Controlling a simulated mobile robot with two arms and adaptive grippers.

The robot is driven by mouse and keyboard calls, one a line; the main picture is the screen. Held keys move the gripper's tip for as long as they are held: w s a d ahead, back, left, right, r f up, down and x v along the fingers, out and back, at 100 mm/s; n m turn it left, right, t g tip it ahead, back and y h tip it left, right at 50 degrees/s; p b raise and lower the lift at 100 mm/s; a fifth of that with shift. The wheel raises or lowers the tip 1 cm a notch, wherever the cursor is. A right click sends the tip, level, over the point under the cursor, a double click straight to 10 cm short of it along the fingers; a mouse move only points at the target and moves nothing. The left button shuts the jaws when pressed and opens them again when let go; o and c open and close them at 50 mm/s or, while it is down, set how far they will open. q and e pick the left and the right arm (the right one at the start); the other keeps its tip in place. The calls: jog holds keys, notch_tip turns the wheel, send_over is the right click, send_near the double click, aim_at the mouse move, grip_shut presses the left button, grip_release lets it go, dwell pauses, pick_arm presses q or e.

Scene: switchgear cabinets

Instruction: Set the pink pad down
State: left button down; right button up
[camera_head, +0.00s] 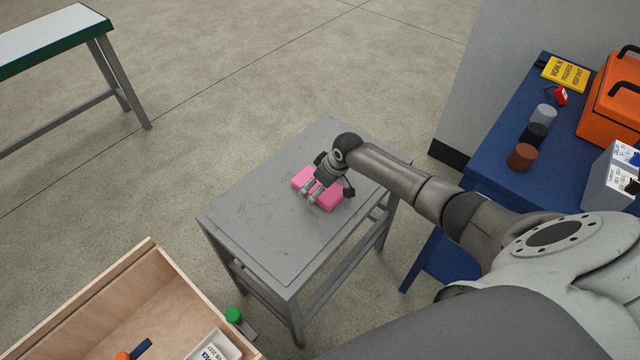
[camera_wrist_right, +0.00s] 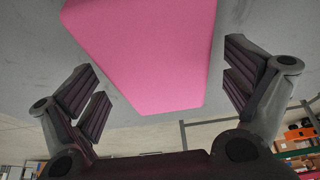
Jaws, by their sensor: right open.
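The pink pad (camera_head: 328,197) lies on the grey table (camera_head: 262,240), toward the table's far right part. My right gripper (camera_head: 314,193) is over the pad, partly covering its middle. In the right wrist view the pad (camera_wrist_right: 150,50) fills the upper middle, between the two spread fingers of my right gripper (camera_wrist_right: 165,90). Gaps show between the pad and the fingers on both sides, so the gripper is open and not holding it. My left gripper is not in view.
A blue table (camera_head: 500,180) at the right holds an orange toolbox (camera_head: 612,95), a yellow sign (camera_head: 566,74) and several small cylinders. A wooden crate (camera_head: 165,265) stands at the lower left. A green-edged bench (camera_head: 60,43) is at the upper left. The grey table's near left part is clear.

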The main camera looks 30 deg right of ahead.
jog(key=p+v, duration=0.1)
jog(key=v, duration=1.1)
jog(key=shift+r, duration=0.25)
jog(key=shift+w, duration=0.1)
